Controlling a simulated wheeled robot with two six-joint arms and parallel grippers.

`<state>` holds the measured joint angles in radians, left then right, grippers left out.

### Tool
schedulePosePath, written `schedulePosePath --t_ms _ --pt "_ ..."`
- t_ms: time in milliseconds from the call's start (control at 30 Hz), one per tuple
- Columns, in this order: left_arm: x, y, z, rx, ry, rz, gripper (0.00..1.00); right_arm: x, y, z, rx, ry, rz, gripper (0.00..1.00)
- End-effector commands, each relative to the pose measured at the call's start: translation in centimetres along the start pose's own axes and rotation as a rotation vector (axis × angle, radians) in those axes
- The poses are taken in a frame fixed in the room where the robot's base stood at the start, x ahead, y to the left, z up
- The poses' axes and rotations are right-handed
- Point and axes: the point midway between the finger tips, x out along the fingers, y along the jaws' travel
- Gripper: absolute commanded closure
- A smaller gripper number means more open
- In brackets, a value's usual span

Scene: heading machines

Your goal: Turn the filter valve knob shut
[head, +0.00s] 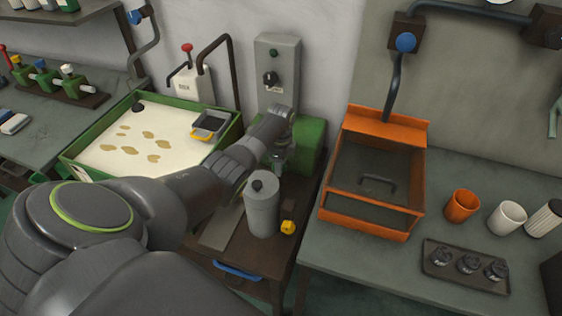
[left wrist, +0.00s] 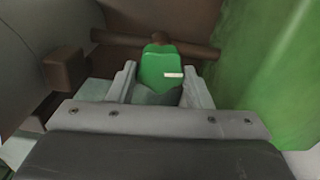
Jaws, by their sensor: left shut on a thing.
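The green valve knob (left wrist: 160,62), with a short white mark, sits between the fingers of my left gripper (left wrist: 160,80) in the left wrist view. A brown horizontal pipe (left wrist: 110,38) runs behind it. In the head view my left gripper (head: 283,160) is beside the green machine body (head: 310,143), above the small brown table. The gripper is shut on the knob. In the head view the knob is hidden or too small to make out. My right gripper is not in view.
A grey cylinder with a black cap (head: 262,208) stands close to my left gripper, with a yellow knob (head: 288,227) beside it. A grey control box (head: 279,62) stands behind. An orange-framed bin (head: 368,232) is at the right, and a green-rimmed tank (head: 82,172) at the left.

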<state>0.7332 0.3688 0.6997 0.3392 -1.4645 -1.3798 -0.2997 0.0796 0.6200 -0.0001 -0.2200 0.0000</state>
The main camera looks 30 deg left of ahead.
Motion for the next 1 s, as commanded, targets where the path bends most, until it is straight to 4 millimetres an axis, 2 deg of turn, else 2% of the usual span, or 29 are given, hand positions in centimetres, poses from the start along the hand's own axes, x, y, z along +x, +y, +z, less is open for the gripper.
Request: schedulePosePath --t_ms 333,833,867,1000 --pt "-0.16 -0.07 -0.06 0.125 0.001 -0.004 0.78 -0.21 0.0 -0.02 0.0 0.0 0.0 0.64" --pt "-0.17 -0.08 -0.03 0.144 0.0 -0.005 0.78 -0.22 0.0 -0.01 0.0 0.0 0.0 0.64" --pt "-0.17 -0.08 -0.03 0.144 0.0 -0.005 0.54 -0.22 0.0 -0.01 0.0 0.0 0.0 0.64" --pt "-0.13 -0.04 -0.02 0.143 0.0 -0.004 0.35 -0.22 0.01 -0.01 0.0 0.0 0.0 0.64"
